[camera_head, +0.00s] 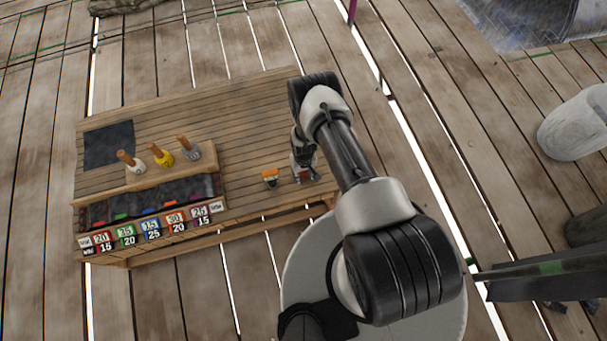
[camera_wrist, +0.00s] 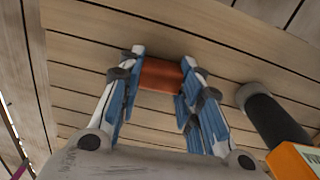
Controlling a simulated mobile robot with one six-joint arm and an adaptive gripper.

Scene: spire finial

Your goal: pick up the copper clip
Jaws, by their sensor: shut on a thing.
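The copper clip (camera_wrist: 161,75) shows in the wrist view as a small reddish-brown block between the blue-padded fingers of my gripper (camera_wrist: 164,60). The fingers are shut on its two sides. In the head view my gripper (camera_head: 304,173) points down at the right end of the wooden bench, with a small reddish patch of the clip (camera_head: 304,177) showing at its tips. The fingers hide part of the clip there. I cannot tell whether the clip touches the bench top or is just above it.
An orange-topped dark piece (camera_head: 269,178) stands close left of my gripper; its orange part (camera_wrist: 293,162) is at the wrist view's lower right. The bench (camera_head: 250,130) also holds a rack with wooden-handled tools (camera_head: 161,155), labelled bins (camera_head: 150,228) and a dark mat (camera_head: 108,145).

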